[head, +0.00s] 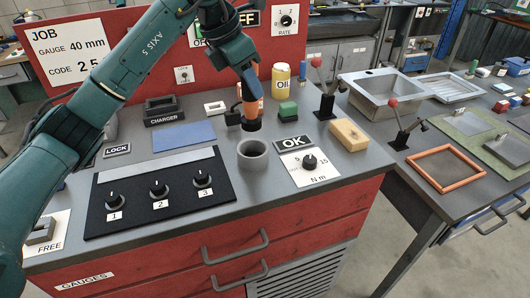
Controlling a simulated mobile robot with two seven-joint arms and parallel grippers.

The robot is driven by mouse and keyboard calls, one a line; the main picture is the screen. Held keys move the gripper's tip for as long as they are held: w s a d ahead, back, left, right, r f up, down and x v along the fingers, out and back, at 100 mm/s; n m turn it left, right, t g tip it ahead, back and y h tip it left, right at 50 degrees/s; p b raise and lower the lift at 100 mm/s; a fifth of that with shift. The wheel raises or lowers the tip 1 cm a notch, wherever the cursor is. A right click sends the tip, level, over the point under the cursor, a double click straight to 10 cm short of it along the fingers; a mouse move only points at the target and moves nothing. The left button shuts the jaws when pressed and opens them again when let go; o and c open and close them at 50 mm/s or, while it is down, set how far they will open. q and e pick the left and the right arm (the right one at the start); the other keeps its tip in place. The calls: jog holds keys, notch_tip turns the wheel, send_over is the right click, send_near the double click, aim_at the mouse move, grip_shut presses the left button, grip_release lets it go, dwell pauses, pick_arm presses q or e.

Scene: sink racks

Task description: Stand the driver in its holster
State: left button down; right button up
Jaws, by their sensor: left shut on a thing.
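The driver (251,107), orange with a dark wider lower end, hangs roughly upright from my left gripper (247,84). The gripper points down and is shut on the driver's upper part. The holster looks to be the grey round open cup (252,163) on the bench top. Its opening faces up and looks empty. In the picture the driver's lower end is just above the cup's far rim, apart from it; how far behind or above it is, I cannot tell. My right gripper is not in view.
A panel with three knobs (158,190) lies left of the cup.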

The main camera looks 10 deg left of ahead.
aim_at(248, 118)
pick_arm(q)
jog(key=shift+f, duration=0.25)
notch_tip(248, 118, down, 5)
jog(key=shift+f+p, duration=0.1)
jog(key=shift+p, duration=0.35)
notch_tip(248, 118, down, 4)
jog(key=shift+r+p, duration=0.15)
jog(key=shift+p, duration=0.2)
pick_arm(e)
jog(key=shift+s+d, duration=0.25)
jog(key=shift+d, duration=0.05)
pick_arm(q)
jog(key=shift+f, duration=0.2)
jog(key=shift+f, duration=0.15)
jog(key=c, duration=1.4)
grip_release()
jog(key=o, duration=0.3)
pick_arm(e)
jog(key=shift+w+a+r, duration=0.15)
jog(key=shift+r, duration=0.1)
pick_arm(q)
jog(key=shift+o, duration=0.2)
